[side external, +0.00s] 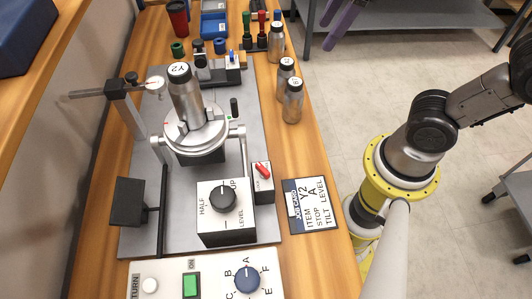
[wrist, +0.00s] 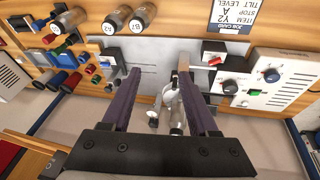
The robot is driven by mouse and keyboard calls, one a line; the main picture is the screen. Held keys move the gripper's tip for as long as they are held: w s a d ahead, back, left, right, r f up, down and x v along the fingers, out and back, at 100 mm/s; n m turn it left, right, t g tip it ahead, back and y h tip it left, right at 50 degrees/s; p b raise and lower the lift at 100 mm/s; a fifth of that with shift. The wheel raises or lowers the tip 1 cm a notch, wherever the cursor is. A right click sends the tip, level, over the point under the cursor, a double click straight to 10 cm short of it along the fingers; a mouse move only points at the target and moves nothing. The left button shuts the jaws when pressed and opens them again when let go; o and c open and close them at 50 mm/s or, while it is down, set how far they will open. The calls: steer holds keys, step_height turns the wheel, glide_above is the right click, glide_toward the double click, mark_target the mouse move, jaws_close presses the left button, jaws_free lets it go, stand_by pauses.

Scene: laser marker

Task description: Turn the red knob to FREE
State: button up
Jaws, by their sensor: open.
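In the side view only the purple fingers of my gripper (side external: 328,36) show at the top edge, over the floor side and well away from the knob.
A black tilt dial (side external: 223,197) stands left of the red knob. A job card (side external: 311,204) lies to its right. A bottle marked Y2 (side external: 184,90) stands upright on the round fixture. Two bottles (side external: 292,101) stand near the table edge. A blue lettered dial (side external: 247,279) is at the front.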

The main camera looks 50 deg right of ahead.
steer(key=w+a+f+n+g, duration=0.25)
steer(key=a+f+n, duration=0.2)
steer(key=a, duration=0.65)
steer(key=n+g, duration=0.1)
steer(key=n, duration=0.2)
glide_above(262, 168)
step_height(262, 168, down, 4)
steer(key=shift+h, duration=0.4)
step_height(262, 168, down, 13)
steer(key=shift+f, duration=0.2)
steer(key=shift+c, duration=0.3)
jaws_close()
